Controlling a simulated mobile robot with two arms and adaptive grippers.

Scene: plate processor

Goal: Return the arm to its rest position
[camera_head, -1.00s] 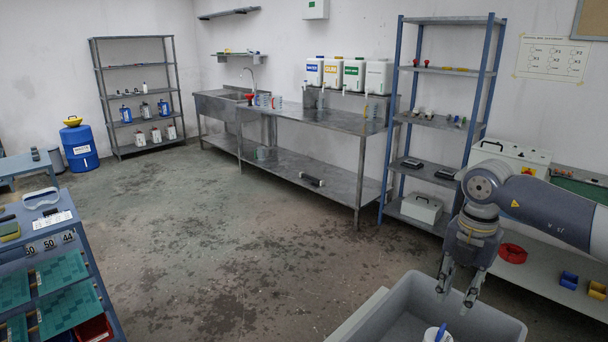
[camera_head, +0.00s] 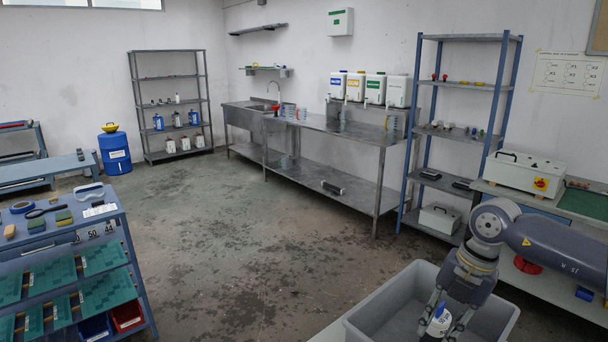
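My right arm comes in from the right, and its gripper (camera_head: 442,318) points down over the grey bin (camera_head: 378,309). Its two fingers are spread apart around a white bottle-like object with a blue mark (camera_head: 437,325), at the bottom edge of the view. I cannot tell whether the fingers touch it or whether it rests in the bin. My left gripper is not in view.
A workbench with a white box (camera_head: 524,170) stands at right, beside a blue-framed shelf (camera_head: 465,85). A steel table with a sink (camera_head: 338,130) runs along the back wall. A blue rack (camera_head: 122,225) stands at left. The middle floor is clear.

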